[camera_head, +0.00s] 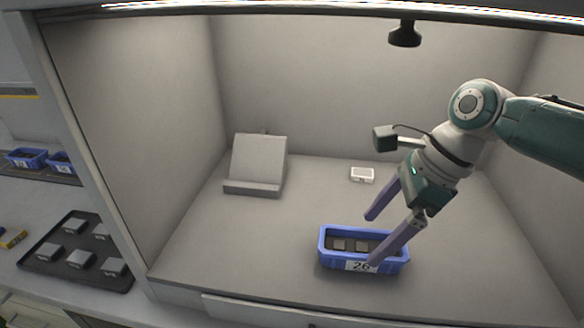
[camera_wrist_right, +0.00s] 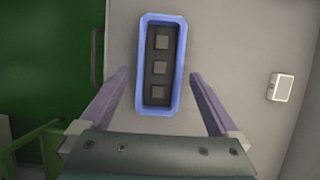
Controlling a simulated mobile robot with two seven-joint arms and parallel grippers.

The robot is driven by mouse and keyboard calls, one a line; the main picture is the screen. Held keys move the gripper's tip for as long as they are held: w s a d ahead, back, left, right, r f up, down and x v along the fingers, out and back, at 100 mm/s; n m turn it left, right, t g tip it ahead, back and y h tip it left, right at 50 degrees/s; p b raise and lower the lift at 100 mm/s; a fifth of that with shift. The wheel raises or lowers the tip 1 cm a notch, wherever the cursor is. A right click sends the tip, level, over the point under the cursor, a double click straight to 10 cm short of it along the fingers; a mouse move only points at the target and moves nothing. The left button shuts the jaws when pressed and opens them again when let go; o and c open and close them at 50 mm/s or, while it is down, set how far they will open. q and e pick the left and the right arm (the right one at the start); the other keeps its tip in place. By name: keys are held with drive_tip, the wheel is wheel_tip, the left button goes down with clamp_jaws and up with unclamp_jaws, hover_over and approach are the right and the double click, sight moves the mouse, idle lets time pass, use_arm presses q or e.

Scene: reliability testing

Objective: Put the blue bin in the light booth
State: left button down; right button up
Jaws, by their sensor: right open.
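The blue bin (camera_head: 338,266) stands upright on the floor of the light booth (camera_head: 235,235), near its front edge. It has a label reading 26 and holds small grey square pieces. My right gripper (camera_head: 370,240) is open, with its two purple fingers above and around the bin's right part in the head view. In the right wrist view the bin (camera_wrist_right: 178,65) lies ahead between the open fingers (camera_wrist_right: 162,85), and no grip on it shows. My left gripper is not in view.
A grey angled stand (camera_head: 258,160) is at the booth's back left. A small white box (camera_head: 362,174) lies behind the bin. A black tray (camera_head: 60,268) with several grey pieces is outside, left of the booth wall. More blue bins (camera_head: 27,158) sit on a shelf at far left.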

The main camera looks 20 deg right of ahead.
drive_tip(key=shift+v, duration=1.1)
drive_tip(key=s+a+n, duration=0.1)
drive_tip(key=n, duration=0.1)
drive_tip(key=s+a+f+n, duration=0.1)
drive_tip(key=s+a+n, duration=0.1)
drive_tip(key=s+a+f+n, duration=0.1)
drive_tip(key=s+n, duration=0.1)
drive_tip(key=n, duration=0.1)
drive_tip(key=shift+s+a+f+g+h, duration=0.1)
drive_tip(key=shift+s+a+g+h, duration=0.05)
drive_tip(key=shift+a+g+h, duration=0.2)
drive_tip(key=s+a+r+n+t+h, duration=0.1)
drive_tip(key=s+a+r+n, duration=0.1)
drive_tip(key=s+n, duration=0.5)
drive_tip(key=s+a+r+n+t+h, duration=0.1)
drive_tip(key=s+r+n+h, duration=0.1)
drive_tip(key=s+r+n, duration=0.2)
drive_tip(key=s+n, duration=0.3)
drive_tip(key=n, duration=0.5)
drive_tip(key=shift+a+r, duration=0.4)
drive_tip(key=shift+s, duration=0.1)
drive_tip(key=shift+c, duration=0.4)
